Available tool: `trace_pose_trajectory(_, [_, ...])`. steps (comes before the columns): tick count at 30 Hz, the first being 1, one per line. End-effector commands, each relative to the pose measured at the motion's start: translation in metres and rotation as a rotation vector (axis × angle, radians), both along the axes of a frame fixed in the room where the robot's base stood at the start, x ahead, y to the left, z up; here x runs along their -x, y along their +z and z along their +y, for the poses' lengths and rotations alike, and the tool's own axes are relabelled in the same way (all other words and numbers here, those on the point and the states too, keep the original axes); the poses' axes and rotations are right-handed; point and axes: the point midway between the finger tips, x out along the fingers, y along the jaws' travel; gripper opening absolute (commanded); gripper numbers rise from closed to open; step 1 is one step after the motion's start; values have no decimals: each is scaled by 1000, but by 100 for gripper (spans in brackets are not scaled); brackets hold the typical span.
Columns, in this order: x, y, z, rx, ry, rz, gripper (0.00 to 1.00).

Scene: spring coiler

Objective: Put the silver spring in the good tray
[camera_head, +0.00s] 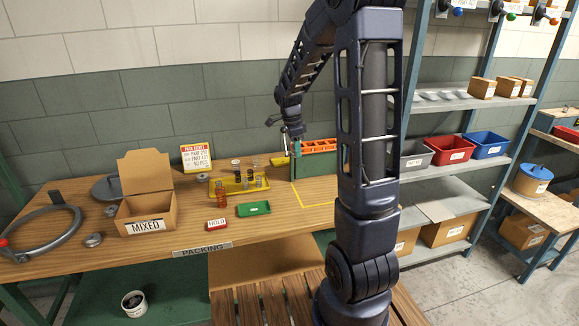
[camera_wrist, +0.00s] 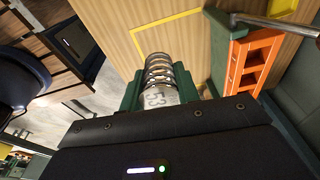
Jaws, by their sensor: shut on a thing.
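My gripper (camera_wrist: 160,98) is shut on a silver spring (camera_wrist: 158,70), which sits between its green fingers and shows a pale band marked with what looks like "53". In the head view my gripper (camera_head: 296,150) hangs above the back of the bench, in front of the orange-topped green machine; the spring is too small to make out there. A shallow green tray (camera_head: 254,209) lies flat on the bench, lower left of my gripper; it looks empty. I cannot read a "good" label on it.
A yellow rack (camera_head: 227,188) with several springs stands behind the green tray. A red HOLD tray (camera_head: 216,223) and a MIXED box (camera_head: 146,208) are to the left. The orange-topped machine (camera_head: 318,147) stands at the back right. Bare bench lies right of the green tray.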

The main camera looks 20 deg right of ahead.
Motion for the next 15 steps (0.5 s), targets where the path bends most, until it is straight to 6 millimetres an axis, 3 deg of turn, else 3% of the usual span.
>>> trace_pose_trajectory(5, [1,5,15,-10,120,2,8])
trace_pose_trajectory(15, [8,7,79,-34,675,9,8])
